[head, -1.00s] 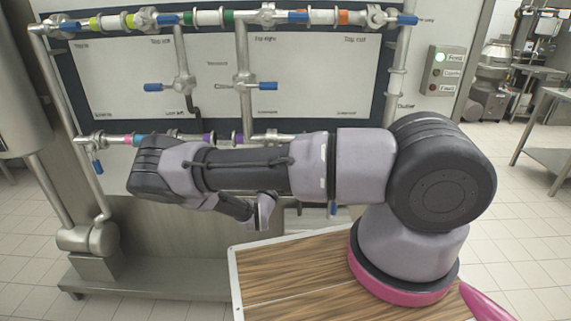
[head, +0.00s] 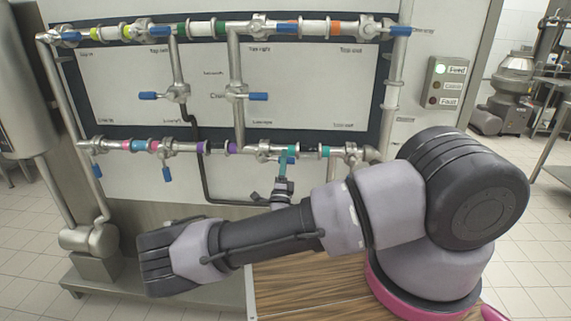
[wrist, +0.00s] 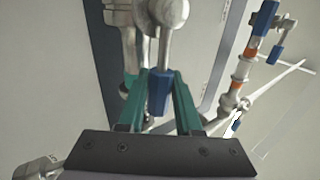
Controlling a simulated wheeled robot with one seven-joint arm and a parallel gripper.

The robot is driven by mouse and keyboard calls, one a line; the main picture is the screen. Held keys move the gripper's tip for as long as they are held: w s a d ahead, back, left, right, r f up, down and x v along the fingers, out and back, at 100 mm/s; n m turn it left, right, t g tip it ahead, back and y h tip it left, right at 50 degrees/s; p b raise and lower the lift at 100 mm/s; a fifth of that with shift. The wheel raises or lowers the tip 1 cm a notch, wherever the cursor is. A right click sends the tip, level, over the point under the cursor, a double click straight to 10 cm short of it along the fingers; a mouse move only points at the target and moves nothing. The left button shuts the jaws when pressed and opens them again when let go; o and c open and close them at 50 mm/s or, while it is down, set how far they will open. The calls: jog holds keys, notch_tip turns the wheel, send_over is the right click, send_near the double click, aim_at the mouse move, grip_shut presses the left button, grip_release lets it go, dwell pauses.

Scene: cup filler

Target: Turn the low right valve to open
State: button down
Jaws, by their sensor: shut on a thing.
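The low right valve (head: 264,151) is on the lower pipe, under the panel's right half. My gripper (head: 285,162), with teal fingers, reaches up to it from below in the head view. In the wrist view the valve's blue handle (wrist: 160,92) lies between the two teal fingers of my gripper (wrist: 159,90), which is shut on it. The handle runs from the metal valve body toward the gripper's palm. The fingers cover part of the handle in the head view, so its exact angle is hard to tell there.
The low left valve (head: 168,152) has a blue handle hanging down. More blue-handled valves line the upper pipe (head: 205,29). A status box (head: 447,83) with a lit top lamp is on the right. My forearm hides part of the lower right pipework.

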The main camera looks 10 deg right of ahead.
jog(key=shift+r+n+y, duration=0.25)
jog(key=shift+n+y, duration=0.15)
jog(key=shift+n, duration=0.1)
jog(key=c, duration=0.6)
grip_release()
jog(key=v, duration=1.1)
jog(key=shift+w+f, duration=0.1)
